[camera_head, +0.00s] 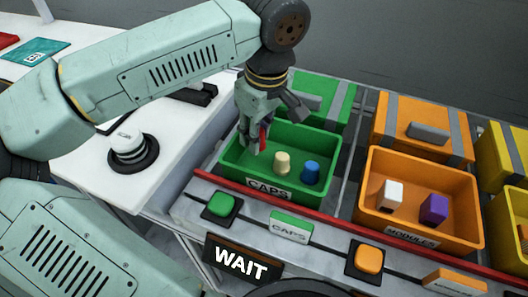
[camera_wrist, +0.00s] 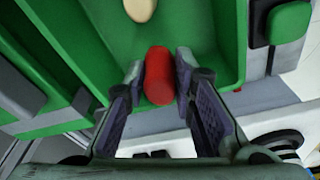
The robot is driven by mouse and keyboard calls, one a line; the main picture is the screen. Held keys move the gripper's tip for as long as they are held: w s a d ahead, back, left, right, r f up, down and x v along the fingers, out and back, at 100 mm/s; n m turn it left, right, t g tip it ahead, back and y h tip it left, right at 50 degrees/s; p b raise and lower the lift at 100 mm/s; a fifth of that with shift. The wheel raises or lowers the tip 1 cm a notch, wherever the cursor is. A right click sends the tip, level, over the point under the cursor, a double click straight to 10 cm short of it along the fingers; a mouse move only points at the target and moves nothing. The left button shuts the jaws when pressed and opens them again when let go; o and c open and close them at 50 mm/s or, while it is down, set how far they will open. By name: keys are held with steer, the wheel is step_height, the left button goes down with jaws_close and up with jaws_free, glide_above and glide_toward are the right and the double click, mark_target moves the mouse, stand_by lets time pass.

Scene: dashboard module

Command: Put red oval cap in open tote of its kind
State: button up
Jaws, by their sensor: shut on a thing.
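My gripper (camera_wrist: 158,92) is shut on the red oval cap (camera_wrist: 158,72), which sits between its two fingertips in the wrist view. In the head view the red cap (camera_head: 263,138) shows partly behind a finger, over the left part of the open green tote (camera_head: 320,183) labelled CAPS. I cannot tell whether the cap touches the tote floor. The tote holds a cream cap (camera_head: 282,162) and a blue cap (camera_head: 310,172). The cream cap also shows at the top of the wrist view (camera_wrist: 140,8).
A closed green tote (camera_head: 335,100) stands behind. The open orange tote (camera_head: 455,235) labelled MODULES holds a white and a purple block. Yellow totes stand at the right edge. A red rail (camera_head: 340,233), coloured buttons and a WAIT sign (camera_head: 240,262) line the front.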

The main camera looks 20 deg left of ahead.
mark_target(258, 163)
steer(key=shift+f, duration=2.55)
steer(key=shift+f, duration=0.1)
steer(key=shift+f, duration=0.15)
steer(key=o, duration=0.9)
steer(key=shift+o, duration=0.2)
steer(key=r, duration=0.4)
steer(key=d+r, duration=0.1)
steer(key=r, duration=0.7)
steer(key=shift+s+d+r+b, duration=0.2)
steer(key=shift+s+d+b, duration=0.1)
steer(key=shift+s+b, duration=0.1)
